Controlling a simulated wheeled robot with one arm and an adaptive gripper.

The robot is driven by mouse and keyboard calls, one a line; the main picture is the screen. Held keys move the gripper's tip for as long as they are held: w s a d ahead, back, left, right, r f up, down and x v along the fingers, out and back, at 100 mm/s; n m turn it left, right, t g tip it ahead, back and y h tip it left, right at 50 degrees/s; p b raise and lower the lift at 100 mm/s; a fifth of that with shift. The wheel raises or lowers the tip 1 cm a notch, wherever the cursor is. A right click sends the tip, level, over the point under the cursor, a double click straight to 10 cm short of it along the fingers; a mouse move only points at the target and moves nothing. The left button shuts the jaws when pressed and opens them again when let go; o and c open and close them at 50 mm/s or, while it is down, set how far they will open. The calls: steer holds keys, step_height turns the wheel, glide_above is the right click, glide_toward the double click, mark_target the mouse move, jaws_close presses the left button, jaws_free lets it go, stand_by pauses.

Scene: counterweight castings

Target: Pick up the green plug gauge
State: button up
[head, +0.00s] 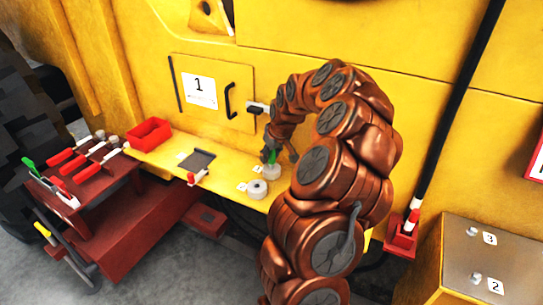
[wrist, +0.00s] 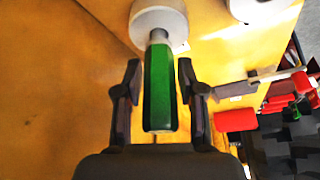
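The green plug gauge (wrist: 160,88) has a long green handle and a grey metal end at a whitish ring (wrist: 160,20). In the head view the gauge (head: 272,157) is small and partly hidden by my gripper (head: 267,152); it stands at the pale ring (head: 272,172) on the yellow ledge. In the wrist view my gripper (wrist: 159,68) is open, with one finger on each side of the green handle. A narrow gap shows on both sides, so the fingers appear not to touch it.
A second pale ring (head: 257,189) stands close by on the yellow ledge (head: 225,182). A dark plate (head: 197,159) and a red bin (head: 149,134) lie further left. A red bench (head: 85,172) holds several red-handled tools. The yellow wall with a door handle (head: 230,100) is close behind.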

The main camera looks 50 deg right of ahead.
jaws_close()
steer(key=shift+r, duration=0.1)
